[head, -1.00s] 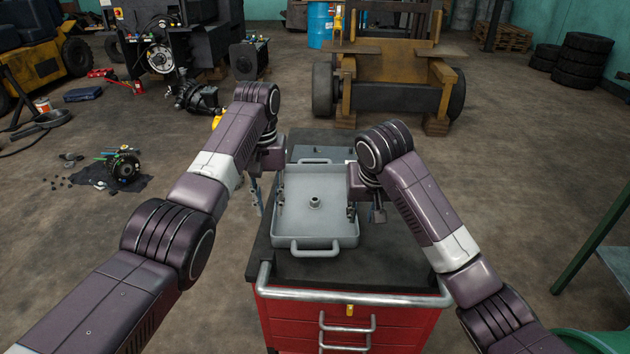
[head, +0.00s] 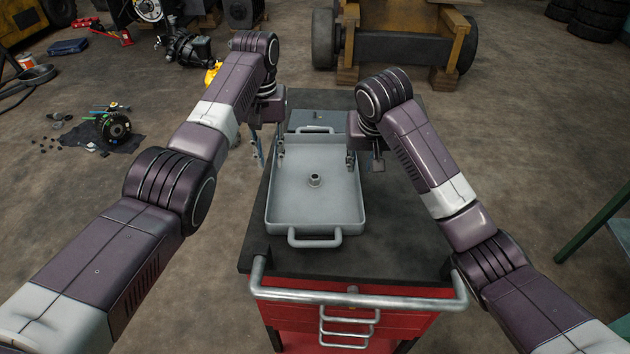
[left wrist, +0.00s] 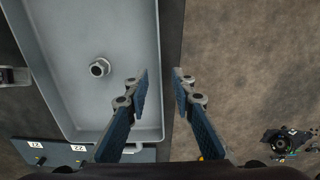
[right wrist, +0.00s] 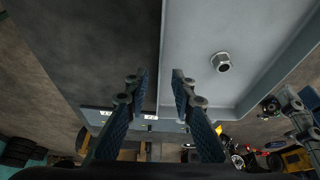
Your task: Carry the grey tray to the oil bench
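The grey tray (head: 345,220), shallow with a bar handle at each end, lies flat on the dark cart top. A hex fitting (head: 314,180) stands in its middle. My left gripper (head: 270,158) is at the tray's left wall near its far end. The left wrist view shows its fingers (left wrist: 161,78) apart, one on each side of the wall. My right gripper (head: 363,162) is at the opposite wall. The right wrist view shows its fingers (right wrist: 159,78) apart with the wall between them. I cannot identify the oil bench.
The tray rests on a red drawer cart (head: 400,322) with a metal push bar (head: 360,297) nearest me. A grey plate (head: 318,118) lies behind the tray. Parts lie on a dark cloth (head: 80,135) on the left floor. A green-framed structure (head: 600,215) stands at right.

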